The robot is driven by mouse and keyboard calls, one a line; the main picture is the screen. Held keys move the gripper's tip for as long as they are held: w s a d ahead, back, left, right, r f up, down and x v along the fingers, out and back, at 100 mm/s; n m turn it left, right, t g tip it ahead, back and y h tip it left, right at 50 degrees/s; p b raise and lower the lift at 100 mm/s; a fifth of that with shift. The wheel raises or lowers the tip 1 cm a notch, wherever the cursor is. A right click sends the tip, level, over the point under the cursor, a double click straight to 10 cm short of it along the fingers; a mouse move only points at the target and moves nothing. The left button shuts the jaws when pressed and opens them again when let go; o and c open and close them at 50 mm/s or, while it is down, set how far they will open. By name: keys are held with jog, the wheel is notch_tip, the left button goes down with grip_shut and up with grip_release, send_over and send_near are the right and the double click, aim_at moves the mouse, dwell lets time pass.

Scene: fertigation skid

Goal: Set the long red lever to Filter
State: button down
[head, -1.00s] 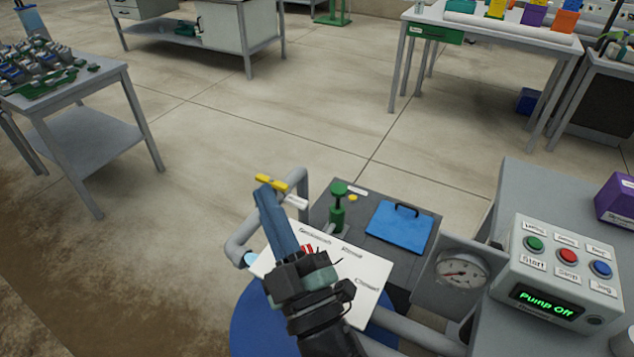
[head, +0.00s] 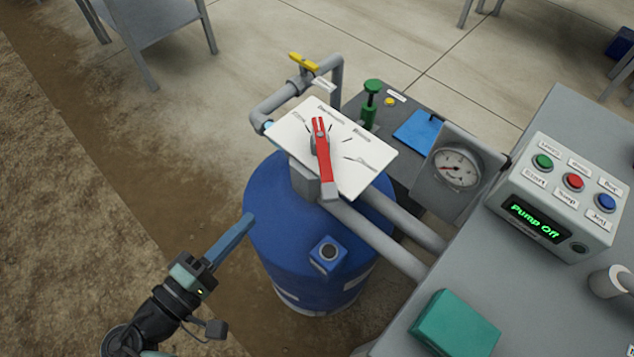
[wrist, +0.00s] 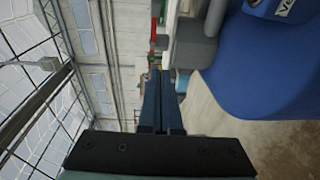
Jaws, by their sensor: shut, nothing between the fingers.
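The long red lever (head: 325,155) sits on a white label plate (head: 360,165) on top of the blue filter tank (head: 290,215). Its pivot is at the upper left and its grey-tipped end points toward the lower edge of the plate. Black words and marks ring the plate, too small to read surely. My gripper (head: 248,220) is shut and empty, beside the tank's left side, below and left of the lever and apart from it. In the wrist view the closed blue fingers (wrist: 162,100) point past the tank (wrist: 265,60).
A yellow-handled valve (head: 303,62) on grey pipes stands behind the plate. A green pump handle (head: 371,100), a gauge (head: 455,168) and a control box (head: 555,195) reading "Pump Off" are to the right. Open floor lies left of the tank.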

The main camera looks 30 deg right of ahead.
jog(key=s, duration=0.2)
jog(key=p, duration=0.2)
send_near(329, 191)
jog(key=w+d, duration=0.4)
jog(key=w, duration=0.3)
jog(key=shift+s+d+f+h, duration=0.15)
jog(key=shift+d+f+h, duration=0.3)
jog(key=shift+d, duration=0.3)
jog(key=shift+s+d, duration=0.55)
jog(key=shift+d, duration=0.3)
jog(key=shift+s+d, duration=0.5)
jog(key=shift+d, duration=0.35)
jog(key=shift+m, duration=0.3)
jog(key=shift+f, duration=0.1)
